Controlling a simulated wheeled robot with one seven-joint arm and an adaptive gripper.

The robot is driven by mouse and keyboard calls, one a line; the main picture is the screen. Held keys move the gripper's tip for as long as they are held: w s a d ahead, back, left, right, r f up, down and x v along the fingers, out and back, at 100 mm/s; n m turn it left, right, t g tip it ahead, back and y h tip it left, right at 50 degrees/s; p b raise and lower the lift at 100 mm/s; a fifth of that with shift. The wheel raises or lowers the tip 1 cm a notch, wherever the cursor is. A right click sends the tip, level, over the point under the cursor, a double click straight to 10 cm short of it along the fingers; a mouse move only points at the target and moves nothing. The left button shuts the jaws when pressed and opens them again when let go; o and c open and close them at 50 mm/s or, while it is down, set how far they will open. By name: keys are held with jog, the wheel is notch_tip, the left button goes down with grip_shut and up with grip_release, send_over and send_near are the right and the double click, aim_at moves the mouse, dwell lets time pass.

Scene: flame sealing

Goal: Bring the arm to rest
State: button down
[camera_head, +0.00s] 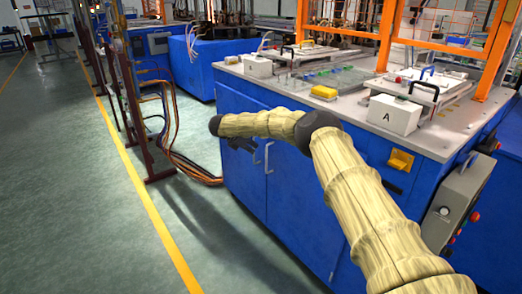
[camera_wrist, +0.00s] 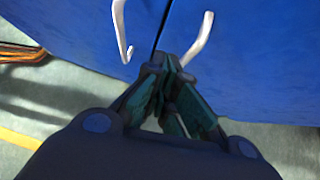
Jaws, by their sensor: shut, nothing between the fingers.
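My gripper (camera_wrist: 168,68) is shut and empty in the wrist view, its fingertips together in front of the blue cabinet doors. In the head view my gripper (camera_head: 243,147) is small and dark, below the bent end of my arm, in front of the blue cabinet (camera_head: 290,200). My arm wears a pale, ribbed cover and reaches from the lower right to the left. In the wrist view two light door handles (camera_wrist: 202,38) stand on either side of the fingertips. I cannot tell how close the fingers are to the doors.
The worktop (camera_head: 345,110) carries a white box marked A (camera_head: 393,115), a yellow block (camera_head: 324,92) and several fixtures. A grey control box (camera_head: 462,205) is at the right. Cables (camera_head: 190,170) run across the floor. Green floor left of the yellow line (camera_head: 150,205) is free.

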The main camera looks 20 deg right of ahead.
jog(key=shift+v, duration=2.8)
jog(key=s+a+f+n+t, duration=0.2)
jog(key=s+a+f+n, duration=0.15)
jog(key=f+n, duration=0.25)
jog(key=s+a+f+n+t+y, duration=0.1)
jog(key=s+a+f+n, duration=0.1)
jog(key=a+f+n, duration=0.3)
jog(key=s+a+f+n+t, duration=0.2)
jog(key=s+a+f+n, duration=0.15)
jog(key=f+n, duration=0.25)
jog(key=s+a+f+n+y, duration=0.2)
jog(key=s+f+n, duration=0.6)
jog(key=s, duration=0.4)
jog(key=s+a+f+n+y, duration=0.2)
jog(key=s+f+n+y, duration=0.1)
jog(key=s+f+n, duration=0.65)
jog(key=s+d+n+g+y, duration=0.1)
jog(key=s+d+n+g, duration=0.3)
jog(key=s, duration=1)
jog(key=s+d+n+g+y, duration=0.1)
jog(key=s+n, duration=0.4)
jog(key=s, duration=0.9)
jog(key=s+d+n+g, duration=0.25)
jog(key=s+n, duration=0.25)
jog(key=s, duration=0.9)
notch_tip(320, 180, up, 15)
jog(key=s+p, duration=0.2)
jog(key=p, duration=1.2)
jog(key=shift+n+g, duration=0.35)
jog(key=shift+g, duration=0.1)
